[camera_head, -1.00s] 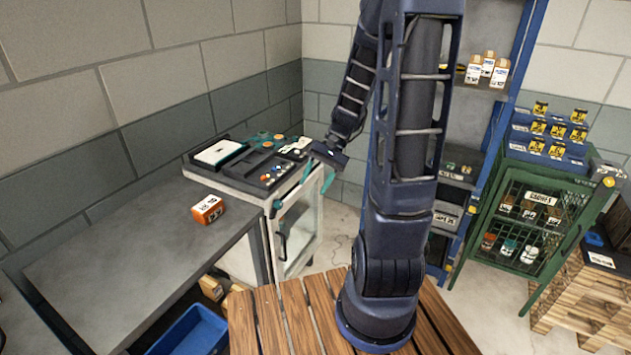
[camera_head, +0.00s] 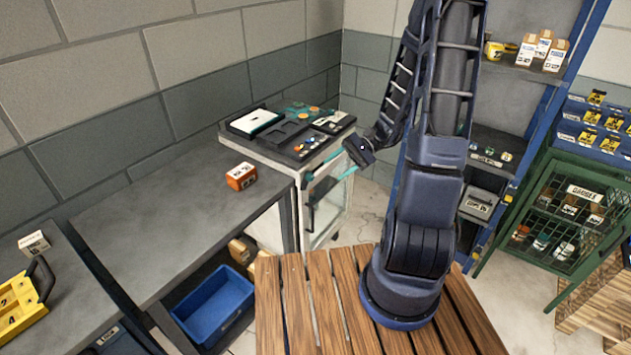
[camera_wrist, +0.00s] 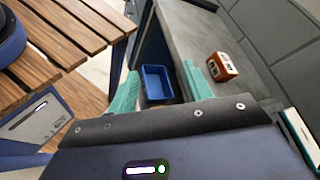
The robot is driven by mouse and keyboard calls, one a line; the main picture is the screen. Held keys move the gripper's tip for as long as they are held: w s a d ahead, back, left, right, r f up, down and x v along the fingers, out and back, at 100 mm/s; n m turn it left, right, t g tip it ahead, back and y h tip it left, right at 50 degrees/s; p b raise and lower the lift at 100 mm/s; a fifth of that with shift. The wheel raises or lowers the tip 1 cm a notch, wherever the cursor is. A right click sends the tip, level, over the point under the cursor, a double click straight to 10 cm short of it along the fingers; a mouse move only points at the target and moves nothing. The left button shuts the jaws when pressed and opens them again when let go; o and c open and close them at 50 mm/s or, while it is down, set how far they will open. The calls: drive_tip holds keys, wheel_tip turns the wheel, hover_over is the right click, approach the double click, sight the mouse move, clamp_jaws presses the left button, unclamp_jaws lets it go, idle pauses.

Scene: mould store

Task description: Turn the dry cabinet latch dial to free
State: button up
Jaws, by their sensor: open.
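The dry cabinet is most likely the white cabinet (camera_head: 341,212) with a glazed door at the end of the grey bench in the head view. A dark handle shows on its door edge. I cannot make out the latch dial or its setting. My gripper (camera_head: 319,185) is in front of the cabinet's upper front in the head view, partly overlapping it; I cannot tell whether it touches. In the wrist view my gripper (camera_wrist: 162,86) has its two teal fingers apart with nothing between them. That view looks toward the bench and a blue bin, not the cabinet door.
A black tray (camera_head: 290,150) with small parts lies on the cabinet. An orange box (camera_head: 241,176) sits on the grey bench (camera_head: 170,215), with a blue bin (camera_head: 213,305) below. A blue shelf rack (camera_head: 557,90) and a green mesh cabinet (camera_head: 570,215) stand right.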

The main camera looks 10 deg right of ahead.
drive_tip(key=w+f+m+t+y, duration=0.6)
drive_tip(key=f+m+t+y, duration=0.15)
drive_tip(key=f+m, duration=0.2)
drive_tip(key=m+t+h, duration=0.5)
drive_tip(key=m+t, duration=0.7)
drive_tip(key=t, duration=0.2)
approach(313, 178)
drive_tip(key=x, duration=0.8)
drive_tip(key=shift+w+a+r, duration=0.15)
drive_tip(key=shift+a+r, duration=0.05)
drive_tip(key=shift+a, duration=0.15)
drive_tip(key=c, duration=1)
